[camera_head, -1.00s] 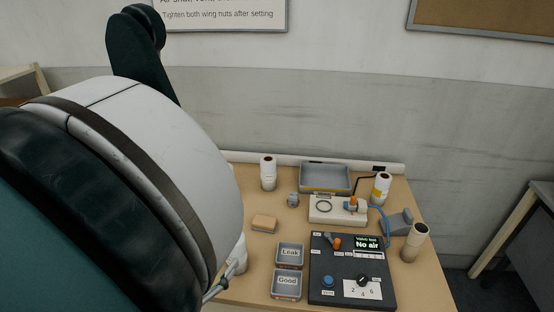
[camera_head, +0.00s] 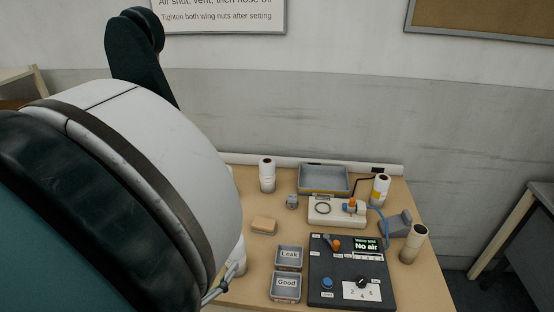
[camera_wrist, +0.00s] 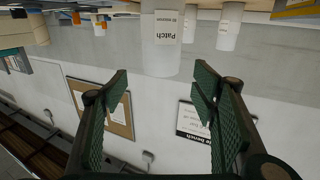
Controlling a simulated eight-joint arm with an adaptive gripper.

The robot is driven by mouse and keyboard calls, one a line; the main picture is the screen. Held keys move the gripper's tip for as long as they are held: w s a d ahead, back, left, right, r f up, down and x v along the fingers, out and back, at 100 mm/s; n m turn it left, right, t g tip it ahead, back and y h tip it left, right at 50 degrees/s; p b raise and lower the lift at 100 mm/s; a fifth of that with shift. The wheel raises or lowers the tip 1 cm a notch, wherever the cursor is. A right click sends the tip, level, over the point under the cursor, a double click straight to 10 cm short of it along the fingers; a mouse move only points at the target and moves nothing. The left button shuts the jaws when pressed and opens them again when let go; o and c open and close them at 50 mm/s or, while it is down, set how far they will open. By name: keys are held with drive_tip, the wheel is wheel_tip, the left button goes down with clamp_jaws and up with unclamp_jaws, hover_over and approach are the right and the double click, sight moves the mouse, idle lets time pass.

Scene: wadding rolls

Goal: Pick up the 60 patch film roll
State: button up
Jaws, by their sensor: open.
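In the wrist view, which is upside down, a white roll (camera_wrist: 162,55) hangs from the top centre with a label reading "Patch". The smaller print on the label is too small to read surely. My gripper (camera_wrist: 160,80) is open, its dark green ridged fingers spread left and right, with nothing between them. The roll is beyond the fingertips, apart from them.
Bins marked Leak (camera_head: 289,268) and Good (camera_head: 285,296), a black test panel (camera_head: 325,290), a grey tray (camera_head: 346,178) and a sponge-like block (camera_head: 264,226) crowd the middle.

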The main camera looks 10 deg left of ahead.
drive_tip(key=n+g+y+p, duration=0.85)
drive_tip(key=g+p, duration=0.35)
drive_tip(key=p, duration=0.4)
approach(268, 162)
drive_tip(key=shift+n, duration=0.25)
drive_tip(key=x, duration=0.6)
drive_tip(key=shift+s+f, duration=0.1)
drive_tip(key=shift+s, duration=0.25)
drive_tip(key=shift+w+a+r, duration=0.1)
drive_tip(key=shift+w+r, duration=0.15)
drive_tip(key=shift+w, duration=0.25)
drive_tip(key=shift+f, duration=0.1)
drive_tip(key=shift+w+a+f+g, duration=0.1)
drive_tip(key=shift+w+f+g, duration=0.1)
drive_tip(key=shift+f, duration=0.4)
drive_tip(key=shift+w+a+f+g, duration=0.1)
drive_tip(key=shift+w+f, duration=0.1)
drive_tip(key=shift+f, duration=0.35)
